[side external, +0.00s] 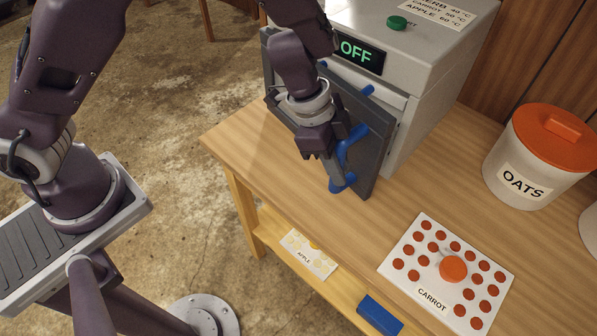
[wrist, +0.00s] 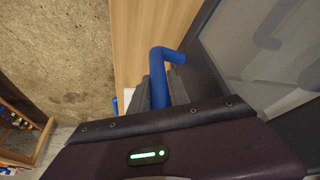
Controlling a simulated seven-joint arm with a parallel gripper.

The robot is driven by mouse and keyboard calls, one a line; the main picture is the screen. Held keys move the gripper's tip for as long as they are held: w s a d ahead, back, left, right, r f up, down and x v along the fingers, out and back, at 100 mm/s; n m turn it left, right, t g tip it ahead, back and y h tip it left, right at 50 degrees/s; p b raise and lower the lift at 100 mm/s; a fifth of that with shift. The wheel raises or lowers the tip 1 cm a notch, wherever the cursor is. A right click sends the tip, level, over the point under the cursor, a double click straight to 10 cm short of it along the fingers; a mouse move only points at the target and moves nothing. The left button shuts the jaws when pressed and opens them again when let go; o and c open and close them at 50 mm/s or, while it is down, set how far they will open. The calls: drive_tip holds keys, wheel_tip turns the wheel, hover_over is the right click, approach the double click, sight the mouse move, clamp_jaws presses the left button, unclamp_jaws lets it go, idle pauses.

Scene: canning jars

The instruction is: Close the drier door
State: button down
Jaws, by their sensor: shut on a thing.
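The drier (side external: 440,75) is a light grey box at the back of the wooden bench, with a lit OFF display (side external: 357,51) and a green knob (side external: 397,22). Its dark grey door (side external: 377,135) stands a little off the front, apparently slightly ajar. The blue handle (side external: 352,143) is on the door's outer face. My gripper (side external: 337,170) is shut on this handle. In the wrist view the handle (wrist: 161,75) passes between the fingers (wrist: 164,88), and the door (wrist: 215,75) with its window is at right. My arm hides part of the door's left side.
On the bench are an oats jar (side external: 530,160) with an orange lid and a carrot tray (side external: 400,268) with orange slices. An apple tray (side external: 318,268) and a blue block (side external: 380,315) lie on the shelf below. The bench top in front of the door is clear.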

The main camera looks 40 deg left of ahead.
sight(361, 149)
drive_tip(key=w, duration=0.2)
drive_tip(key=w+d+n, duration=0.1)
drive_tip(key=w+n, duration=0.1)
drive_tip(key=w, duration=0.1)
drive_tip(key=shift+w+d+t+y, duration=0.2)
drive_tip(key=shift+w+t+y, duration=0.1)
drive_tip(key=c, duration=1.3)
unclamp_jaws()
drive_tip(key=shift+o, duration=0.2)
drive_tip(key=v, duration=0.7)
drive_tip(key=shift+s+a, duration=0.1)
